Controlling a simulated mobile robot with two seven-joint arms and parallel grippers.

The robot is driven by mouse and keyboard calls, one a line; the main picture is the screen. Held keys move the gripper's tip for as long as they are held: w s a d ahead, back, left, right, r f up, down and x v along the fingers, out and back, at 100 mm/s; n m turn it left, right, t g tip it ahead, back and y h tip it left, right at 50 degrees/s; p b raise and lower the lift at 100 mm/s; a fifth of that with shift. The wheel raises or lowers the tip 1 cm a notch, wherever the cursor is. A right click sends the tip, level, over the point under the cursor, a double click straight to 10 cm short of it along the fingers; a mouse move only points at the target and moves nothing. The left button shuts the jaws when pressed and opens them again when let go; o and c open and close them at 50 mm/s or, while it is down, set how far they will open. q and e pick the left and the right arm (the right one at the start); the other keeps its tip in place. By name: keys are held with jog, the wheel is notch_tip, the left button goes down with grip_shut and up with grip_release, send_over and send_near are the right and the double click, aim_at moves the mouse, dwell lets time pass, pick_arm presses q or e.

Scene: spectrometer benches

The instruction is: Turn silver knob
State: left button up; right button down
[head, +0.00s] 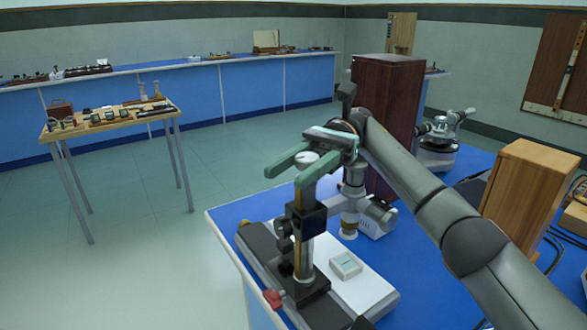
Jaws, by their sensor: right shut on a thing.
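The silver knob (306,158) is a small round metal top on the upright post of a bench instrument (305,220) at the front of the blue bench. My right gripper (286,177) comes in from the right, with its two green fingers on either side of the knob. It is shut on the knob, though the exact contact is hard to see. The near finger hides part of the post just below. My left gripper is not in view.
A white box (352,285) lies right of the instrument on the blue bench (233,215). A dark wooden cabinet (385,100), a microscope-like device (440,140) and a lighter wooden box (525,190) stand behind. A small table (105,122) stands apart at left, across open floor.

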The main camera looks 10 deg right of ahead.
dwell(0.4)
jog(key=shift+c, duration=2.1)
grip_release()
jog(key=s+a+r+b, duration=0.1)
jog(key=s+a+r, duration=0.2)
jog(key=s+r, duration=1)
jog(key=shift+s, duration=0.4)
jog(key=shift+a, duration=0.1)
